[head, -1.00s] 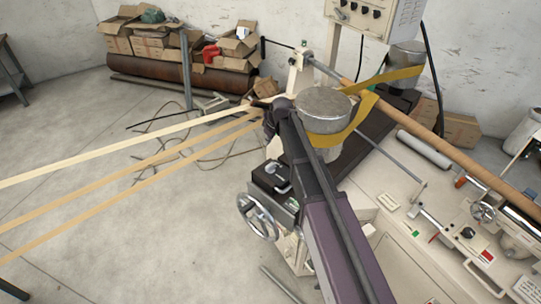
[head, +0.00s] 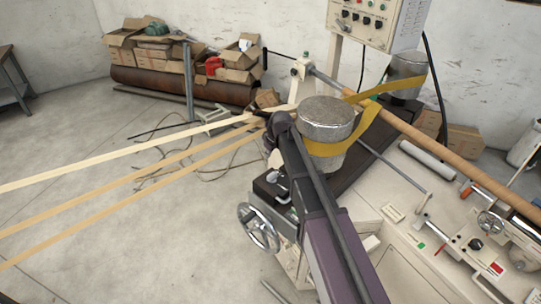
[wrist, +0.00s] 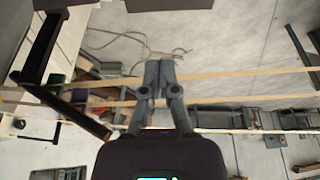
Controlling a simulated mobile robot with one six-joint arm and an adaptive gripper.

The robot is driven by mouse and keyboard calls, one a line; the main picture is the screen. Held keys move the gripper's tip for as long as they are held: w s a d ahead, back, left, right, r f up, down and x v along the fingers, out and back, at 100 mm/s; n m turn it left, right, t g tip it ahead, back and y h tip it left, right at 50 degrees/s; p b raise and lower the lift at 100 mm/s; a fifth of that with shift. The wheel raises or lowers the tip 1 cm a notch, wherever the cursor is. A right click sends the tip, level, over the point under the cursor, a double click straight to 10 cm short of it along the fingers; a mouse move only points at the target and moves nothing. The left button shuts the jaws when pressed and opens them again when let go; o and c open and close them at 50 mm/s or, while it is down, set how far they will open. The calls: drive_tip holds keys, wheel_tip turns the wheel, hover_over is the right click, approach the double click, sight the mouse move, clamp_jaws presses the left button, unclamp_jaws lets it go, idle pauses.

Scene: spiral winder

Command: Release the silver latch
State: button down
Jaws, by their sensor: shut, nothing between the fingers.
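My gripper (wrist: 159,74) is shut and empty in the wrist view, its fingers together over the pale strips and the floor. In the head view my arm reaches up to the left of the silver drum, and the fingertips are hard to make out. I cannot identify the silver latch with certainty. A small silver piece (head: 282,181) sits on a dark block beside the handwheel, partly beside my arm. My gripper is not visibly touching it.
Pale strips (head: 120,155) run from the left to the winder. A silver drum (head: 327,118) with a yellow belt (head: 358,128) stands close right of my arm. A handwheel (head: 259,229) is at lower left of the machine. The floor at left is open.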

sight(272, 177)
drive_tip(key=f+b, duration=0.4)
drive_tip(key=s+d+f+b, duration=0.1)
drive_tip(key=f+b, duration=0.1)
drive_tip(key=shift+f, duration=0.3)
drive_tip(key=shift+d, duration=0.15)
idle(0.4)
drive_tip(key=shift+d, duration=0.2)
drive_tip(key=shift+d, duration=0.1)
idle(0.3)
